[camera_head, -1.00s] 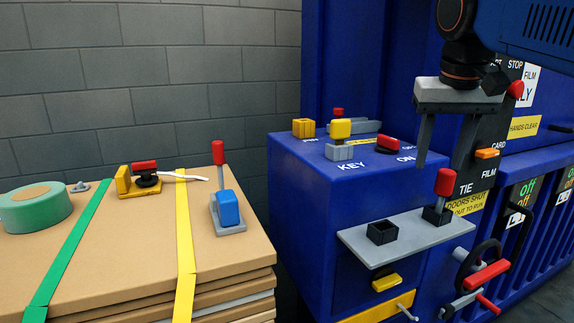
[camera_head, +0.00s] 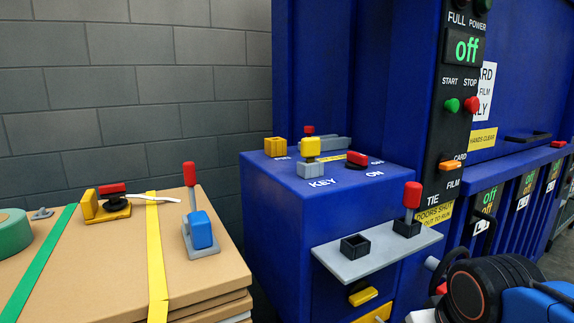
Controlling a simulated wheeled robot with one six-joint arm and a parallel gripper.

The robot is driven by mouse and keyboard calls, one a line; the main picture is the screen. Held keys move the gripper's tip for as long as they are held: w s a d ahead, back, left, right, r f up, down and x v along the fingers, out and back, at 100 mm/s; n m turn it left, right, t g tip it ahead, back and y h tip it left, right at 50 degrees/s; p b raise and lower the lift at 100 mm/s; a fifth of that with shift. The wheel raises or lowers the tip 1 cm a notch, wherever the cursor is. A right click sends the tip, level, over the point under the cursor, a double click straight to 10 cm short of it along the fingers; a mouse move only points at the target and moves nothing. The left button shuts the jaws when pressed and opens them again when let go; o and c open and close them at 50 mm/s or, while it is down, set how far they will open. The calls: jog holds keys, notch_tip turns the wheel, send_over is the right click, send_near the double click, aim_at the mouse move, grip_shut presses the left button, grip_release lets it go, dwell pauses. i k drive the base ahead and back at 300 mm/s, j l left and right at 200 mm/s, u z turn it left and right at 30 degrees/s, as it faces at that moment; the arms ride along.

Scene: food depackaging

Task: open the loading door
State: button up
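The blue baling machine fills the right side. Its upper blue panel (camera_head: 515,85) carries a "HANDS CLEAR" label and a black bar handle (camera_head: 528,137), and looks shut; I take this for the loading door, though no label names it. A small red part (camera_head: 558,144) sits at its lower right.
A control column has green start (camera_head: 452,105) and red stop (camera_head: 472,105) buttons; its display reads "off". A blue key cabinet (camera_head: 320,205) with a grey shelf (camera_head: 375,258) juts out in front. A strapped cardboard stack (camera_head: 110,260) with tools stands left.

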aim_at(526, 72)
jog(key=i+l+u, duration=0.2)
jog(key=l, duration=0.4)
jog(key=j+z, duration=0.2)
jog(key=z, duration=0.25)
jog(key=k+j+z, duration=0.15)
jog(key=z, duration=0.3)
jog(key=i+l+z, duration=0.15)
jog(key=l+z, duration=0.3)
